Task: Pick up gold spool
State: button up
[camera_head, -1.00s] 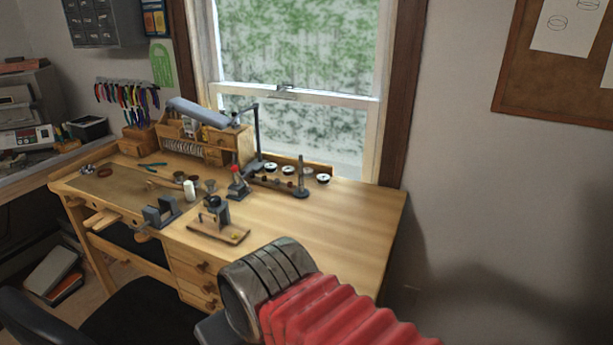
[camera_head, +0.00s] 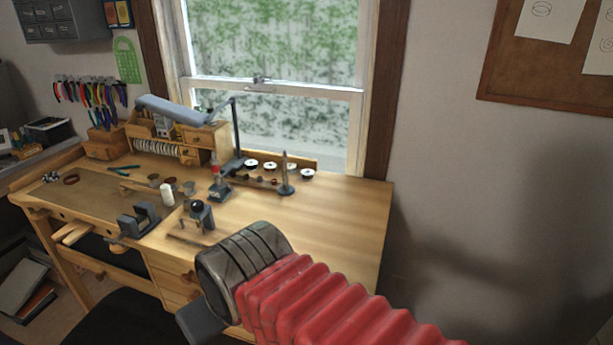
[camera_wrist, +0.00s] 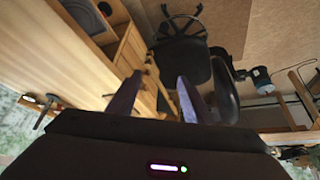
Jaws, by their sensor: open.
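I cannot make out a gold spool for certain. Several small spools with pale tops (camera_head: 270,165) stand in a row at the back of the wooden workbench (camera_head: 335,215), below the window; their colour is too small to tell. In the wrist view my gripper (camera_wrist: 160,76) is open, with its two fingers apart and nothing between them. It points past the bench's side toward the floor and a black chair (camera_wrist: 184,60).
A lamp (camera_head: 170,108), a red-topped tool (camera_head: 219,185), a grey vise (camera_head: 139,219) and a white bottle (camera_head: 167,194) crowd the left side. The bench's right side is clear.

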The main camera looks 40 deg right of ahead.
aim_at(307, 172)
jog(key=o, duration=0.3)
jog(key=w+d, duration=0.3)
jog(key=w, duration=0.1)
jog(key=w+d+r+m+t+h, duration=0.1)
jog(key=w+d, duration=0.2)
jog(key=w, duration=0.1)
jog(key=w+d+m, duration=0.1)
jog(key=w+d, duration=0.2)
jog(key=w, duration=0.1)
jog(key=shift+w+d+r+t+h, duration=0.1)
jog(key=shift+w+r+t+h, duration=0.05)
jog(key=shift+r+t+h, duration=0.25)
jog(key=w+d+m+t+h, duration=0.1)
jog(key=w+d+m+h, duration=0.1)
jog(key=w+d, duration=0.85)
jog(key=w+d+f+m+h, duration=0.1)
jog(key=d+f, duration=0.1)
jog(key=d, duration=0.7)
jog(key=w+d+f+m+t+h, duration=0.1)
jog(key=d+f+h, duration=0.1)
jog(key=d, duration=0.8)
jog(key=w+d+f+m+t+h, duration=0.1)
jog(key=d+f, duration=0.2)
jog(key=d, duration=0.6)
jog(key=shift+w+d+f, duration=0.15)
jog(key=shift+w+f, duration=0.05)
jog(key=shift+w, duration=0.1)
jog(key=shift+w, duration=0.1)
